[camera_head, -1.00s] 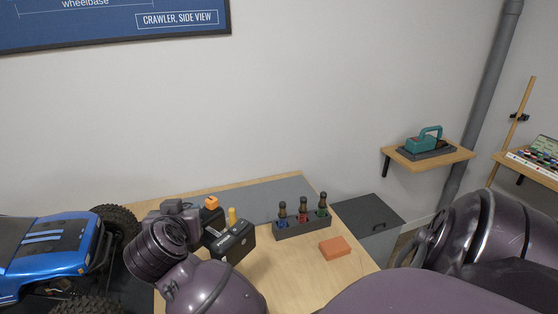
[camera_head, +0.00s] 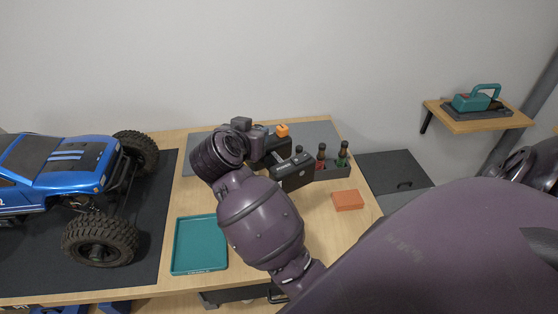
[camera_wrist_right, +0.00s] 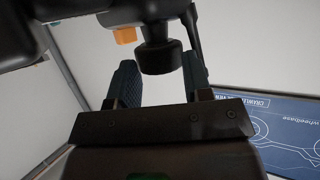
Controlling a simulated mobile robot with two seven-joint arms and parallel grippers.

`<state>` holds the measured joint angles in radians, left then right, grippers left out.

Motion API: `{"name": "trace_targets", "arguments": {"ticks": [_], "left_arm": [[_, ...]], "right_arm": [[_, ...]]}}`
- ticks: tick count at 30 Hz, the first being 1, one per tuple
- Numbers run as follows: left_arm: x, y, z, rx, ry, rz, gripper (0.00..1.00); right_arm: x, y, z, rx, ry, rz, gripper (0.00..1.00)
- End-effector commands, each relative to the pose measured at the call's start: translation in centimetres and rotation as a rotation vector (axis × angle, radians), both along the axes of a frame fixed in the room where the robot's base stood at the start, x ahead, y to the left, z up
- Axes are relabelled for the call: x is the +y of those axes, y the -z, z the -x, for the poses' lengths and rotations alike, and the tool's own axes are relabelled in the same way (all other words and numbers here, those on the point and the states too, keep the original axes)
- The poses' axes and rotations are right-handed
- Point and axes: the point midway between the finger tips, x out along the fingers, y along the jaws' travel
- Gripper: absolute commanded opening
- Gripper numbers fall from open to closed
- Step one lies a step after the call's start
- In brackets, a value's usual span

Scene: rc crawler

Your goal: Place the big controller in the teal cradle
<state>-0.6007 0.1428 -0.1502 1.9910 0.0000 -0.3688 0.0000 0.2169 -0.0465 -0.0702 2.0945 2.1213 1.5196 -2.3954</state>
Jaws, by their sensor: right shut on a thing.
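The big controller (camera_head: 292,172) is a dark box-like thing with an orange part (camera_head: 282,130) near it, over the back of the table. My right gripper (camera_head: 258,138) is shut on it. In the right wrist view my right gripper (camera_wrist_right: 160,72) has its two ridged fingers either side of a dark round piece of the controller (camera_wrist_right: 160,56); its dark body and orange part fill the top. A shallow, empty teal tray (camera_head: 180,252), which looks like the cradle, lies at the table's front, left of my right forearm. My forearm hides part of its right side. My left gripper is out of view.
A blue crawler (camera_head: 65,160) stands on a dark mat at the left. A rack with bottles (camera_head: 335,172) is just right of the controller, and an orange block (camera_head: 348,200) lies nearer. A wall shelf (camera_head: 500,122) at the right holds a teal handled thing (camera_head: 478,98).

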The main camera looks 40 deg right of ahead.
Motion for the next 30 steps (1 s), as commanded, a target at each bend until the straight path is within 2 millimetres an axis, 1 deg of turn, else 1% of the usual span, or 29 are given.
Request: {"name": "trace_targets", "arguments": {"ticks": [5,18,21,24,30], "left_arm": [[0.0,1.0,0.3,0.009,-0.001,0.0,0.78],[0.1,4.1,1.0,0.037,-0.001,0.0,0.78],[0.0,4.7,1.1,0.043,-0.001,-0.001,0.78],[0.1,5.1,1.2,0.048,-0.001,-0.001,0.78],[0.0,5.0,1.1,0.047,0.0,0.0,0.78]], "right_arm": [[-0.1,3.0,0.1,0.006,0.006,0.003,0.0],[0.0,12.5,0.2,0.007,0.005,0.003,0.0],[0.0,14.1,0.1,0.005,0.004,0.002,0.0],[0.0,15.1,0.1,0.003,0.005,0.002,0.0],[0.0,16.0,0.1,0.001,0.006,0.002,0.0]]}}
